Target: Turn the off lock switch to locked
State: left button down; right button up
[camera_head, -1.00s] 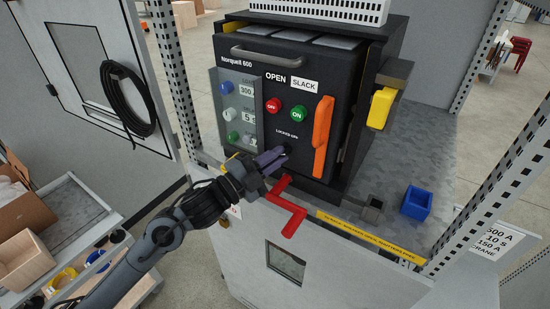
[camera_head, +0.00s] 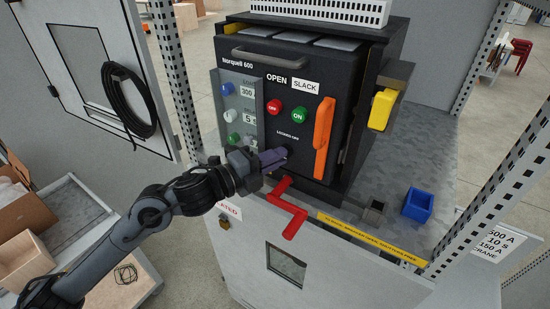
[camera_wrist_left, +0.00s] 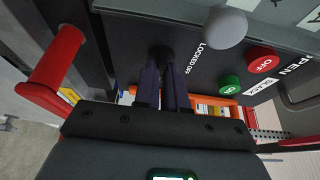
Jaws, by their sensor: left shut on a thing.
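The off lock switch (camera_wrist_left: 161,54) is a small dark knob beside the "LOCKED OFF" label on the black breaker front (camera_head: 275,165). My left gripper (camera_head: 270,160) comes in from the lower left and reaches the panel just under that label. Its two purple fingers (camera_wrist_left: 163,85) are shut on the switch in the left wrist view. The fingers hide most of the knob, so its exact angle cannot be told. My right gripper is in neither view.
A red crank handle (camera_head: 290,208) sticks out just below my left gripper. Above are the red OFF button (camera_head: 273,106) and green ON button (camera_head: 299,115). An orange handle (camera_head: 323,137) stands to the right. A blue bin (camera_head: 417,204) sits on the grey shelf.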

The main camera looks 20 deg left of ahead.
pick_arm(q)
jog(key=c, duration=1.2)
grip_release()
jog(key=shift+s, duration=0.1)
jog(key=shift+s+a+f, duration=0.1)
jog(key=shift+s+a, duration=0.1)
jog(key=b+v, duration=0.4)
jog(key=v, duration=0.6)
